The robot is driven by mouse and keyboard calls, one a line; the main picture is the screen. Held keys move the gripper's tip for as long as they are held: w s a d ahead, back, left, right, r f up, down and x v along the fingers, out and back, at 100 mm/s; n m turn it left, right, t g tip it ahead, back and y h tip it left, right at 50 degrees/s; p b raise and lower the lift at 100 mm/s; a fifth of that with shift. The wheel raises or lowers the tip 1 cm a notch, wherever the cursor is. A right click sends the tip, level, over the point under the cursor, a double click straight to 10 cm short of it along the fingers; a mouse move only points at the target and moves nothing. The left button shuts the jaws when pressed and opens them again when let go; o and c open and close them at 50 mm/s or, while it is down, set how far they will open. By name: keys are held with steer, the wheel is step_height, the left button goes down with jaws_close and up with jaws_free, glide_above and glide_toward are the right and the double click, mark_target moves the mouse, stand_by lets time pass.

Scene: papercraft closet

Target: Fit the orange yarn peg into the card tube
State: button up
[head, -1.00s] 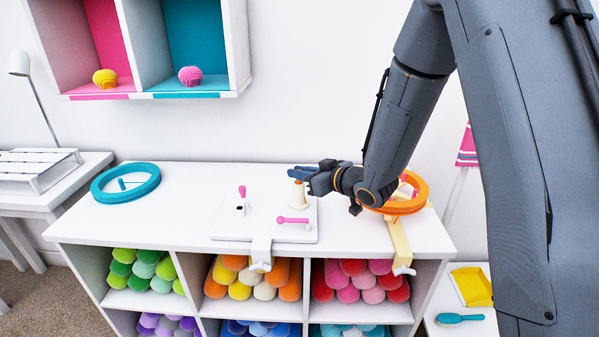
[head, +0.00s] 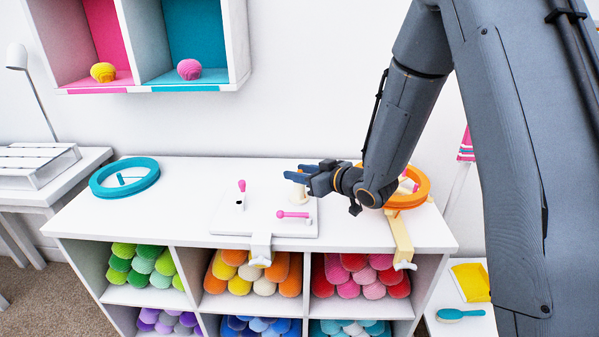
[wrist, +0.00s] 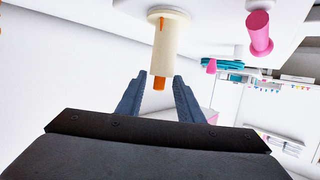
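The cream card tube (wrist: 167,45) stands upright on the white board (head: 232,225) on the cabinet top. In the wrist view it hangs from the top of the picture with its wider base uppermost. The orange yarn peg (wrist: 159,83) is in the tube, with a short orange end showing at its free end. A thin orange strip also shows in the tube's side near the base. My gripper (wrist: 158,100) is open, its blue-grey fingers on either side of the peg's end with gaps between. In the head view, my gripper (head: 297,171) partly hides the tube (head: 299,194).
Two pink pegs stand or lie on the board, one upright (head: 242,187) and one sideways (head: 292,214). An orange hoop (head: 424,186) sits at right behind my wrist. A teal hoop (head: 125,177) lies at left. The cabinet top between teal hoop and board is clear.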

steer(key=v, duration=0.7)
steer(key=shift+s+d+b, duration=0.25)
steer(key=shift+s+b, duration=0.05)
steer(key=shift+r, duration=0.1)
steer(key=s+d+f+m+g+h, duration=0.1)
steer(key=s+d+m+g+h, duration=0.15)
steer(key=s+d+h, duration=0.35)
steer(key=s+d+f+m+g+h, duration=0.1)
steer(key=d+m+h, duration=0.2)
steer(key=d, duration=0.5)
steer(key=s+m+g+h+p, duration=0.1)
steer(key=s+m+g, duration=0.2)
steer(key=s, duration=1.7)
steer(key=g, duration=0.4)
steer(key=shift+d, duration=0.25)
steer(key=shift+s, duration=0.1)
